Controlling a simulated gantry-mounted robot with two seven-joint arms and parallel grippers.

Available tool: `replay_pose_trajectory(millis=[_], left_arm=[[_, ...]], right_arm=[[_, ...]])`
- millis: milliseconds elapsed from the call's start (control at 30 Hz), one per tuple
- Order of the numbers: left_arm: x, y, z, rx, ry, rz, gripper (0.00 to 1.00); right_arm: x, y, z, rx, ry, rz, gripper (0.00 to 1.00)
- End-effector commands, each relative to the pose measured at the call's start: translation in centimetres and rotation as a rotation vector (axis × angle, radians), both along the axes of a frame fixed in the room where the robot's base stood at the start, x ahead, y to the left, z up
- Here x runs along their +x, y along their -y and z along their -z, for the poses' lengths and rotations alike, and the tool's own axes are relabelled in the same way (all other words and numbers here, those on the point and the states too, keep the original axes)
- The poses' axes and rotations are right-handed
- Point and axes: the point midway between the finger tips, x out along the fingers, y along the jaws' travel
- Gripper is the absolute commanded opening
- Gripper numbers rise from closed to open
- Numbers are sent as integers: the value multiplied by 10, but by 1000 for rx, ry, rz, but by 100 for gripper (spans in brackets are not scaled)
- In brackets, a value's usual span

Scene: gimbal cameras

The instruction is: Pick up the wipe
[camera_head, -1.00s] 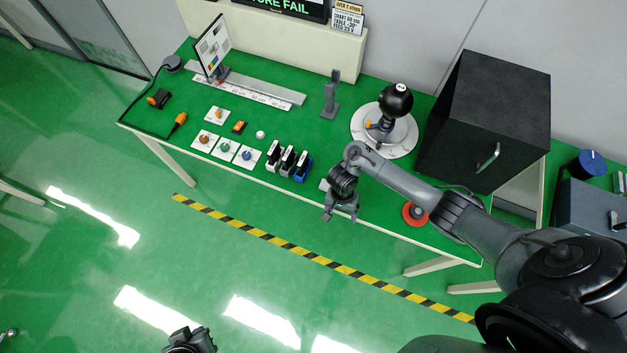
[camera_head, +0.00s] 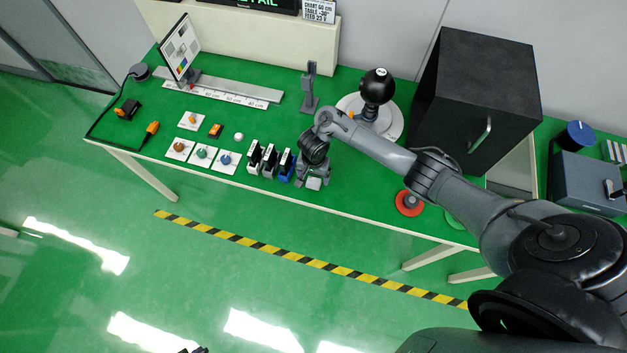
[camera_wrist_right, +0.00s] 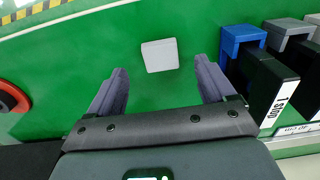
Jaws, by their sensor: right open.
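The wipe, a small white-grey square (camera_head: 314,184), lies flat on the green table near its front edge. In the right wrist view the wipe (camera_wrist_right: 160,55) is just beyond the fingertips, in line with the gap between them. My right gripper (camera_head: 312,179) is over the table at the wipe, with its fingers pointing down. In the right wrist view its two fingers (camera_wrist_right: 160,72) are spread wide with nothing between them. Only a dark sliver, probably of my left arm, shows at the bottom edge of the head view; its jaws are hidden.
Several black modules in a row, including a blue-based one (camera_head: 286,166), stand close to the left of my right gripper. A red disc (camera_head: 409,204) lies to the right. A black box (camera_head: 470,105) and a round white base (camera_head: 392,122) stand behind.

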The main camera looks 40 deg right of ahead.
Motion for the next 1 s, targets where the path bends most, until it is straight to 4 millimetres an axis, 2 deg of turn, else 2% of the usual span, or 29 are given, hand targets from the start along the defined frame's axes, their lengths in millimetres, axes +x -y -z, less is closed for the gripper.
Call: replay_pose_trajectory(millis=[100, 300, 667, 1000], left_arm=[[0, 0, 13, 0, 0, 0, 0], [0, 0, 24, 0, -1, 0, 0], [0, 0, 25, 0, -1, 0, 0], [0, 0, 25, 0, -1, 0, 0]], right_arm=[[1, 2, 19, -2, -2, -1, 83], [2, 3, 41, -2, -1, 0, 83], [2, 3, 47, -1, 1, -1, 83], [2, 3, 47, -1, 0, -1, 32]])
